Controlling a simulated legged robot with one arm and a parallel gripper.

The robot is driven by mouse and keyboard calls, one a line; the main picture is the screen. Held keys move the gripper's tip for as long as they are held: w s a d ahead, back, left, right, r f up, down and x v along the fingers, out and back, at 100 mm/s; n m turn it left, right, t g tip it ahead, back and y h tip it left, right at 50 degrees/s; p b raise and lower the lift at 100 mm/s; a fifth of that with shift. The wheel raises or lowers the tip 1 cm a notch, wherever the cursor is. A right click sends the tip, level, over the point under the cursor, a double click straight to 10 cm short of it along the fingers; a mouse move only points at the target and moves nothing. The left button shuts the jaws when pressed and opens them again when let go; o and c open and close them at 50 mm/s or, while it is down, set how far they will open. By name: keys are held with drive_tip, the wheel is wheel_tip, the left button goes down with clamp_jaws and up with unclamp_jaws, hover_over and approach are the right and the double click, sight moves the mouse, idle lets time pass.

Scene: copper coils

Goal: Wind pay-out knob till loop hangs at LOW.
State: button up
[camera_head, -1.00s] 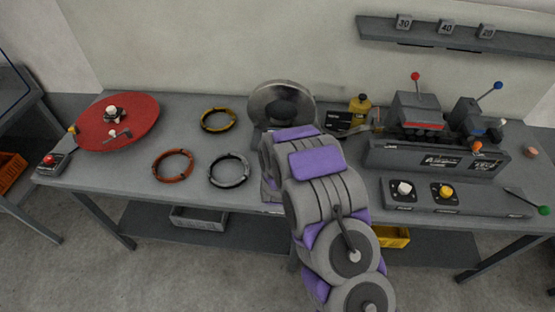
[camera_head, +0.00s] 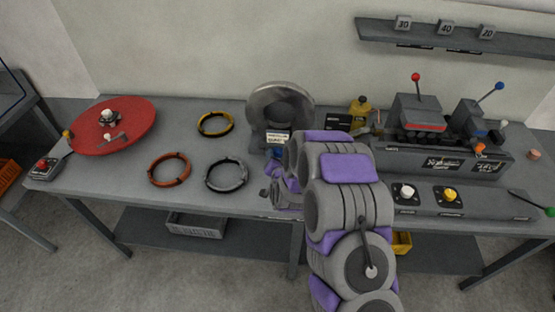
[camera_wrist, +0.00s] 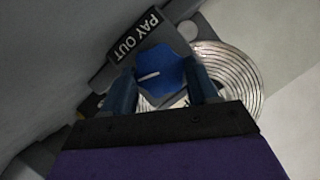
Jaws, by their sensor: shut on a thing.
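The pay-out knob (camera_wrist: 160,72) is blue with a white pointer line. It sits beside a dark PAY OUT label (camera_wrist: 135,35) in the wrist view. My gripper (camera_wrist: 163,80) is shut on the knob, with one dark finger on each side. Behind it a coiled silvery reel (camera_wrist: 240,75) shows on the right. In the head view the large grey reel (camera_head: 270,98) stands at the back of the bench, with a small white label (camera_head: 277,138) below it. My arm hides much of the area in front. I cannot make out the loop or a LOW mark.
On the bench (camera_head: 130,185), a red disc (camera_head: 120,130) and yellow (camera_head: 215,124), orange (camera_head: 169,169) and grey (camera_head: 226,173) rings lie left. A yellow bottle (camera_head: 360,108) is behind my arm.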

drive_tip(key=shift+f, duration=0.1)
drive_tip(key=o, duration=1.1)
drive_tip(key=shift+c, duration=0.2)
drive_tip(key=p+v, duration=0.1)
drive_tip(key=v, duration=0.7)
drive_tip(key=shift+s, duration=0.1)
drive_tip(key=p+v, duration=0.9)
drive_tip(key=p, duration=0.9)
